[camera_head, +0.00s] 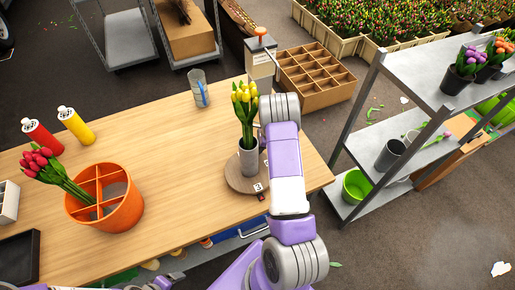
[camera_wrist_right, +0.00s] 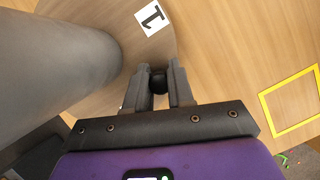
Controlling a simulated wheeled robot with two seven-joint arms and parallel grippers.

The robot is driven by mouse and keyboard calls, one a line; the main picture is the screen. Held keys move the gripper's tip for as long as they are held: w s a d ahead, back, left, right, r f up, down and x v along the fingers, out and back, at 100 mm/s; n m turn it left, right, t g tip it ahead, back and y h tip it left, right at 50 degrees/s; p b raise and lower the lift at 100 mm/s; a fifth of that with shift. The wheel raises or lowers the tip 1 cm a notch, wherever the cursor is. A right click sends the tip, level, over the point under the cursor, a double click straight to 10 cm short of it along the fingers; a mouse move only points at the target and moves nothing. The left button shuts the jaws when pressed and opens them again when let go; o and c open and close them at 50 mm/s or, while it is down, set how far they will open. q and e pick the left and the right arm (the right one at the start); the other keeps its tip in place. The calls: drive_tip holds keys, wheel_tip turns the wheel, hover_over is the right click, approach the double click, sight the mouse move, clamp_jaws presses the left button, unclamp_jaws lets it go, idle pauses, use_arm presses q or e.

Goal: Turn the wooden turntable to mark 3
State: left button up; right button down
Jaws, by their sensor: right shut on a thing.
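The round wooden turntable (camera_head: 235,180) lies at the table's right end. A grey vase (camera_head: 248,158) of yellow tulips (camera_head: 244,98) stands on it. A white tag marked 3 (camera_head: 258,187) is at its near rim, beside a small dark red piece (camera_head: 261,197). In the wrist view, a tag marked 1 (camera_wrist_right: 152,17) lies on the turntable (camera_wrist_right: 112,97), and the vase (camera_wrist_right: 55,65) fills the left. My right gripper (camera_wrist_right: 158,80) is shut on a dark round knob (camera_wrist_right: 158,84). My arm hides it in the head view. My left gripper (camera_head: 165,282) is partly visible at the bottom edge.
An orange divided pot (camera_head: 118,213) with red tulips, red (camera_head: 41,137) and yellow (camera_head: 75,125) bottles and a glass (camera_head: 199,88) stand on the table, away from the turntable. A yellow square outline (camera_wrist_right: 294,100) is in the wrist view. A metal shelf (camera_head: 395,130) stands at right.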

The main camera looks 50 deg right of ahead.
drive_tip(key=c, duration=1)
unclamp_jaws()
drive_tip(key=shift+w, duration=0.15)
drive_tip(key=v, duration=0.7)
drive_tip(key=shift+r, duration=0.25)
drive_tip(key=shift+s, duration=0.2)
